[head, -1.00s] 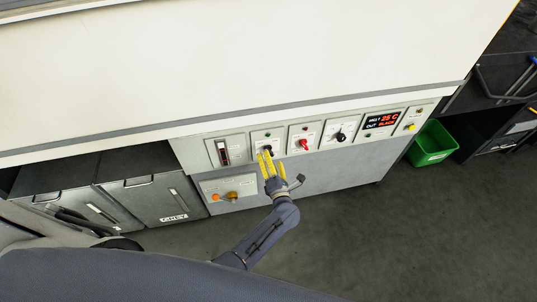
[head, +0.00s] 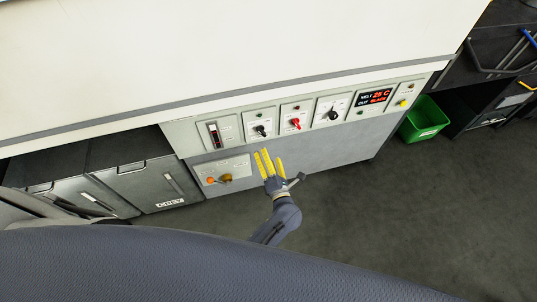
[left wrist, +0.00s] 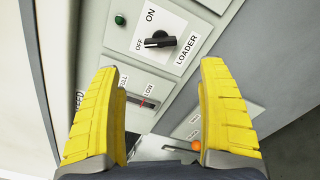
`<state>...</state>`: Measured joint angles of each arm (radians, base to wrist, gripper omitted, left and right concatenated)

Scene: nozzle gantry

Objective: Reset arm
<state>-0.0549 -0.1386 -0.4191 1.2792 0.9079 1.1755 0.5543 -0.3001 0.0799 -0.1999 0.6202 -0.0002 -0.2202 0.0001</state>
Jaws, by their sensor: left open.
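My left gripper (head: 268,158) has yellow fingers and is open and empty. In the head view it is below the black loader knob (head: 261,130) on the control panel, apart from it. In the left wrist view the spread fingers (left wrist: 160,75) show with the loader knob (left wrist: 158,40) beyond them, near the top. The knob's plate reads OFF, ON and LOADER, with a green lamp (left wrist: 120,20) beside it. A level gauge (left wrist: 145,102) marked FULL and LOW shows between the fingers. My right gripper is in neither view.
The panel also carries a red knob (head: 295,123), another black knob (head: 333,115), a lit display (head: 375,97) and a yellow button (head: 402,103). An orange button (head: 211,180) sits lower left. Grey bins (head: 150,187) stand left, a green bin (head: 425,119) right. The floor is clear.

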